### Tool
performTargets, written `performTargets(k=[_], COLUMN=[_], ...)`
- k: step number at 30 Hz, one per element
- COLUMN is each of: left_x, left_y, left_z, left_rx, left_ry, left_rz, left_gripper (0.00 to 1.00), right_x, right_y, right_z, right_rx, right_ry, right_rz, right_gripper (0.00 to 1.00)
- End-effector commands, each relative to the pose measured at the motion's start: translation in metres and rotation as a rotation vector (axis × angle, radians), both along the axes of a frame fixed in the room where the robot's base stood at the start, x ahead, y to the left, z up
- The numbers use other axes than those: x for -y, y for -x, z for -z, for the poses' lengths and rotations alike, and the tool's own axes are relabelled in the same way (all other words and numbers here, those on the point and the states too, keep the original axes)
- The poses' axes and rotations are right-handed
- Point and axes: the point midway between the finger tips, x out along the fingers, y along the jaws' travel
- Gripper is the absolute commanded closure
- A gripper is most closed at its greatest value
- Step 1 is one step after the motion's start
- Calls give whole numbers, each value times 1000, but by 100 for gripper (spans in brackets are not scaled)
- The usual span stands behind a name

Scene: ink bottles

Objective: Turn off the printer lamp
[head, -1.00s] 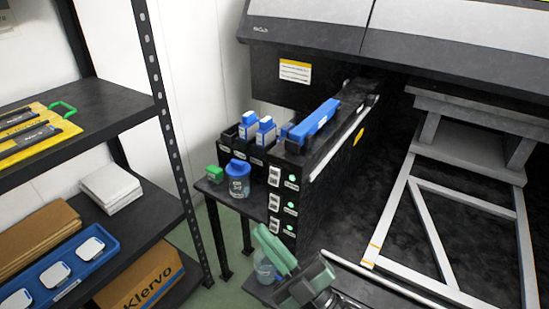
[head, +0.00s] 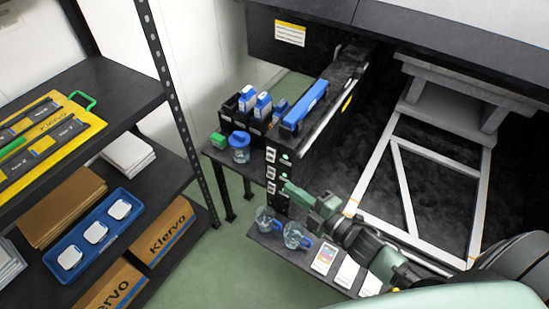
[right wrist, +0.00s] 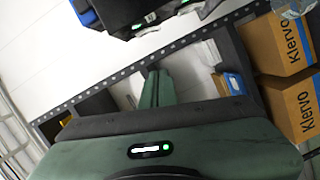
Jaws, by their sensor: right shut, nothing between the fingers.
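The printer (head: 455,30) fills the upper right of the head view. Its black ink unit (head: 320,125) has a front face with white labels and small round green lamps; the upper lamp (head: 285,157) is lit green. The lower part of this face is partly hidden by my right gripper (head: 288,190). The gripper's green fingers are shut and empty, close to the lower front of the unit; I cannot tell whether they touch it. In the right wrist view the shut fingers (right wrist: 156,88) point up, below the black unit with a green lamp (right wrist: 137,27). My left gripper is not in view.
A blue-lidded jar (head: 240,150) and a green-capped item stand beside the ink unit. Glass jugs (head: 295,236) and cards (head: 325,258) are on a low shelf under my right arm. A rack (head: 120,90) with a yellow tray, blue tray and boxes stands left. Green floor is open between.

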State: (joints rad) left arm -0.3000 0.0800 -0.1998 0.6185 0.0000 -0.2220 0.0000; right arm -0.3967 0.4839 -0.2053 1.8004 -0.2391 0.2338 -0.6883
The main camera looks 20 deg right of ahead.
Motion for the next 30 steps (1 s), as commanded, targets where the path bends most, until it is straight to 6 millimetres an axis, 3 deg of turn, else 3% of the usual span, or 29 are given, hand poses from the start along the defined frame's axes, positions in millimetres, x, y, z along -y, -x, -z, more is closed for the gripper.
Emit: performTargets(k=[11,17,26,30], left_x=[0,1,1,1], left_y=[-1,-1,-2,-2], left_z=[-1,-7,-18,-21], left_rx=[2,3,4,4], left_ry=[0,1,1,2], left_rz=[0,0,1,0], left_gripper=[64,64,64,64], right_x=[-2,-14,-41,-26], right_y=[-5,-32,-91,-104], right_z=[0,0,5,13], right_rx=[2,4,3,-1], right_ry=[-2,-2,-4,3], right_rz=[0,1,0,1], right_gripper=[100,100,100,100])
